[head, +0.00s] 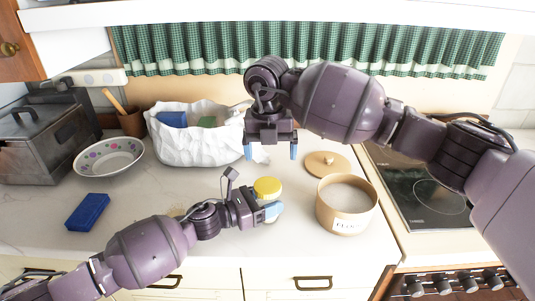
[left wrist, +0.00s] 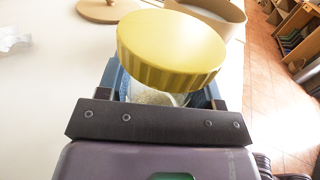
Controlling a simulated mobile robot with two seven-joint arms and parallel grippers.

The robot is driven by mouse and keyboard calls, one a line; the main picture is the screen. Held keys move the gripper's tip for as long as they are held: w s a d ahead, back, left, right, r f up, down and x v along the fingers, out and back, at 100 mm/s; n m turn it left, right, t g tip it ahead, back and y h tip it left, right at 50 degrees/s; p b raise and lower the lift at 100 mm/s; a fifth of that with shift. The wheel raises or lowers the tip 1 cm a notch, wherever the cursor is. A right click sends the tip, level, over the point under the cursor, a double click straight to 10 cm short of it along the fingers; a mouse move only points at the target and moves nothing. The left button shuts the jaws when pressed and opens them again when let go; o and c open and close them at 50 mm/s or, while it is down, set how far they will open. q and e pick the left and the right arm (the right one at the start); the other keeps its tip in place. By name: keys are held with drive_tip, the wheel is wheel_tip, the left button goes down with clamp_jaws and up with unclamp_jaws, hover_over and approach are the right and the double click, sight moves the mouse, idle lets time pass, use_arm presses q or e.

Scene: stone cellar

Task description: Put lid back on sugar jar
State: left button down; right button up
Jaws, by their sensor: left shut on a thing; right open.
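A yellow ribbed lid (head: 267,186) is on top of a small clear jar near the counter's front middle. In the left wrist view the lid (left wrist: 172,45) covers the mouth of the glass jar (left wrist: 155,97), which has pale grains inside. The lid looks tilted there; I cannot tell if it is fully seated. My left gripper (head: 269,208) is shut on the jar, below the lid. My right gripper (head: 270,152) is open and empty, pointing down above the counter, behind the jar.
A round wooden canister (head: 346,218) with an unreadable label stands open to the right, its wooden lid (head: 327,164) behind it. A white basket (head: 193,147), a patterned bowl (head: 109,158) and a blue block (head: 88,212) are left. A stove (head: 428,212) is right.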

sight(268, 185)
drive_tip(key=n, duration=0.7)
drive_tip(key=shift+s+f, duration=0.1)
drive_tip(key=shift+s, duration=0.05)
drive_tip(key=n, duration=0.7)
drive_tip(key=shift+s+a+f, duration=0.15)
drive_tip(key=shift+f, duration=0.05)
drive_tip(key=n, duration=0.7)
drive_tip(key=shift+s+a+n+g, duration=0.1)
drive_tip(key=shift+a+n+g, duration=0.05)
drive_tip(key=shift+n+g, duration=0.15)
drive_tip(key=n, duration=0.5)
drive_tip(key=shift+n+y, duration=0.3)
drive_tip(key=shift+n, duration=0.1)
drive_tip(key=shift+f, duration=4.05)
drive_tip(key=shift+c, duration=0.5)
